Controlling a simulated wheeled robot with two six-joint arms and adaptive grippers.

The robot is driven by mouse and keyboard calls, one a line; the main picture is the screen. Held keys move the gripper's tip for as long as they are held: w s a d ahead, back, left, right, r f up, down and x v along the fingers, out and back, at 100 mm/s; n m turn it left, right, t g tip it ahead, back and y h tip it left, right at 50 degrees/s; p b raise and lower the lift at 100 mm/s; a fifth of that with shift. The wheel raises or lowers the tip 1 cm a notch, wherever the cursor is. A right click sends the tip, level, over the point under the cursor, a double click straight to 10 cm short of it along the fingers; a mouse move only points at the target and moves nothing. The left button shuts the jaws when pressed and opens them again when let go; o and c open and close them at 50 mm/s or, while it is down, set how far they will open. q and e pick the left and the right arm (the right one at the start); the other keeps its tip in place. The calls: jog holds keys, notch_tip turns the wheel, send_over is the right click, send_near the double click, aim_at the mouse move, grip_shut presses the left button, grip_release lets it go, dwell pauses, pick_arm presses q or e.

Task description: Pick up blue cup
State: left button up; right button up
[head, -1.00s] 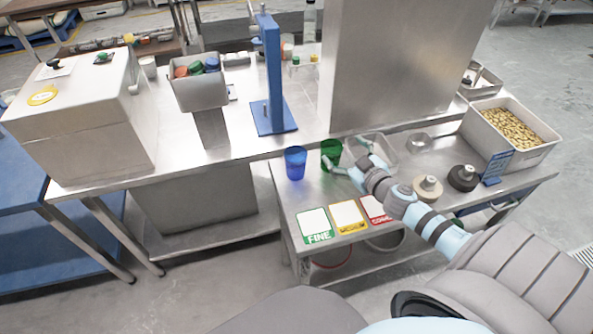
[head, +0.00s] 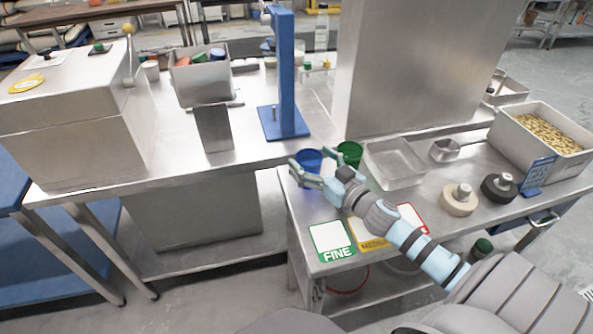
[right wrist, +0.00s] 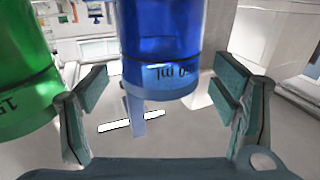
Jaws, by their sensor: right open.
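The blue cup (head: 309,159) stands on the low metal table near its left edge, and it also shows in the right wrist view (right wrist: 160,50), with its printed side facing the camera. My right gripper (head: 307,173) is open at the cup. In the right wrist view its two fingers (right wrist: 160,90) are spread to either side of the cup, with gaps between them and it. The green cup (head: 349,153) stands just right of the blue one, and in the right wrist view it is at the left (right wrist: 25,70), beside the left finger. My left gripper is not in view.
Cards marked FINE (head: 332,240) and a yellow one (head: 370,240) lie in front of the cups. A clear tray (head: 394,163), a metal scoop (head: 444,150), two round weights or knobs (head: 459,200) and a bean bin (head: 540,140) lie to the right.

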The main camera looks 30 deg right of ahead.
jog(key=shift+w+a+f, duration=0.15)
jog(key=shift+w+f, duration=0.05)
jog(key=shift+w, duration=0.85)
jog(key=shift+s+r, duration=0.3)
jog(key=shift+s, duration=0.25)
jog(key=c, duration=0.9)
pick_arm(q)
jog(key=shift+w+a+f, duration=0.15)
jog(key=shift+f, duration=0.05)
pick_arm(e)
jog(key=shift+w, duration=0.1)
jog(key=c, duration=0.4)
pick_arm(q)
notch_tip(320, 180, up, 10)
jog(key=p, duration=0.9)
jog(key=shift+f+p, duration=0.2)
jog(key=shift+p, duration=0.1)
pick_arm(e)
notch_tip(320, 180, up, 20)
jog(key=shift+f, duration=0.1)
